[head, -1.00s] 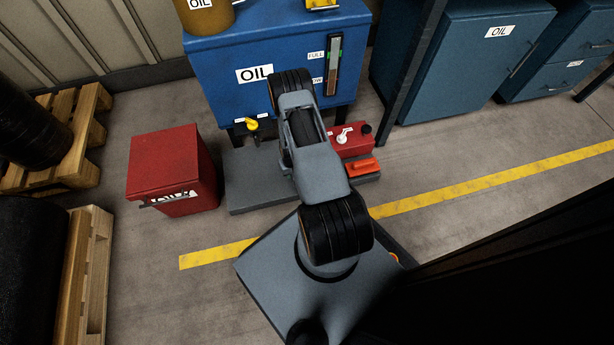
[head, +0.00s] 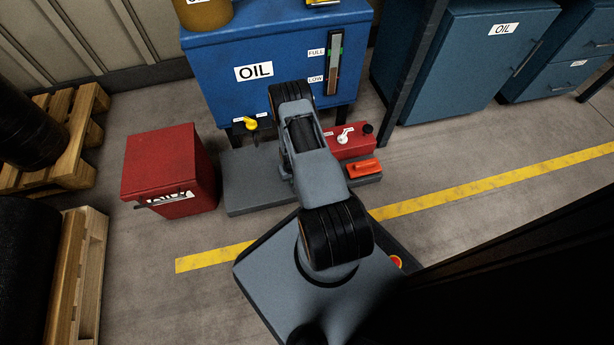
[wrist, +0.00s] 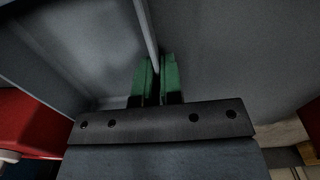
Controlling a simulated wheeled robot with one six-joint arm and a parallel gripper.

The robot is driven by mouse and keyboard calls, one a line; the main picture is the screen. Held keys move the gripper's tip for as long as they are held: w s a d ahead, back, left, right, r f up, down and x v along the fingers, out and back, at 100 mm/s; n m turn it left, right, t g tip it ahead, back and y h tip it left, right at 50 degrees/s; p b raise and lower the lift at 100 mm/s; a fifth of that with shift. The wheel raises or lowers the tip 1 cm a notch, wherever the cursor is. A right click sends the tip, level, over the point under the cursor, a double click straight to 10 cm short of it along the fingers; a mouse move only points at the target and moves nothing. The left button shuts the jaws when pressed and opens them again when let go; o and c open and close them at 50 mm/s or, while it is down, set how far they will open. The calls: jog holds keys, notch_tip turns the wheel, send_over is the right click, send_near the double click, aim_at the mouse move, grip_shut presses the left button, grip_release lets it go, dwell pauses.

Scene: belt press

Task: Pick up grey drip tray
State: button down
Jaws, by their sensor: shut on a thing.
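In the wrist view, my gripper (wrist: 156,80) has its two green fingers closed around a thin, light grey upright rim. The rim belongs to the grey drip tray (wrist: 147,30), whose plain grey surfaces fill much of that view. The rim runs from the top edge down between the fingertips. The tray's full outline does not show. In the head view, my arm hides the gripper and the place where it holds the tray.
A blue oil tank (head: 225,90) stands behind the arm. A low grey base (head: 250,195) lies below it, with a red can (head: 352,147) and an orange item (head: 363,168) at the right. A red bin (head: 170,170) stands left. Pallets (head: 90,290) line the left side.

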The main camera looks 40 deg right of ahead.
dwell(0.5)
notch_tip(320, 180, up, 10)
jog(key=p, duration=0.5)
jog(key=shift+r, duration=0.1)
